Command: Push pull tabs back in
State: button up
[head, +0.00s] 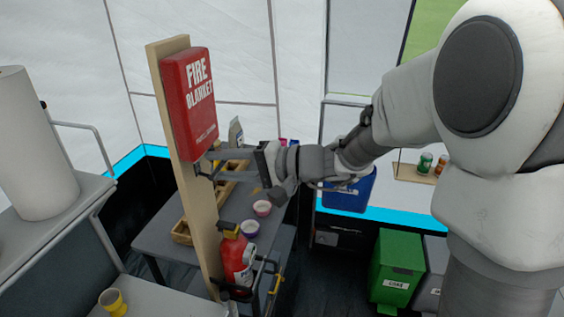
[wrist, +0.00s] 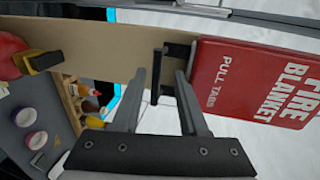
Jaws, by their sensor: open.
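The red fire blanket box (head: 188,100) is fixed to an upright wooden board (head: 190,190) in the head view. In the wrist view the box (wrist: 255,85) lies sideways at the right, with "PULL TABS" printed near its lower end. Black pull tabs (wrist: 157,76) stick out from that end. My gripper (head: 209,163) is at the box's lower end, pointing left at the board. In the wrist view my gripper (wrist: 160,73) is open, its two grey fingers on either side of the dark tab bar. Whether they touch the tabs I cannot tell.
A red fire extinguisher (head: 236,260) hangs low on the board. Behind are a grey table with a wooden organizer (head: 182,232) and small cups (head: 262,208). A paper towel roll (head: 28,140) stands at left, a green bin (head: 395,268) at lower right.

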jog(key=b+v, duration=0.2)
jog(key=v, duration=1.4)
jog(key=shift+d+r, duration=0.2)
jog(key=s+a+f+n+g+h, duration=0.25)
jog(key=s+f+h, duration=0.45)
jog(key=s, duration=0.5)
jog(key=s+d+n+t+h, duration=0.1)
jog(key=s+d+t+h, duration=0.2)
jog(key=d+h, duration=0.5)
jog(key=shift+s+d+f, duration=0.2)
jog(key=shift+s+d, duration=0.05)
jog(key=shift+s, duration=0.1)
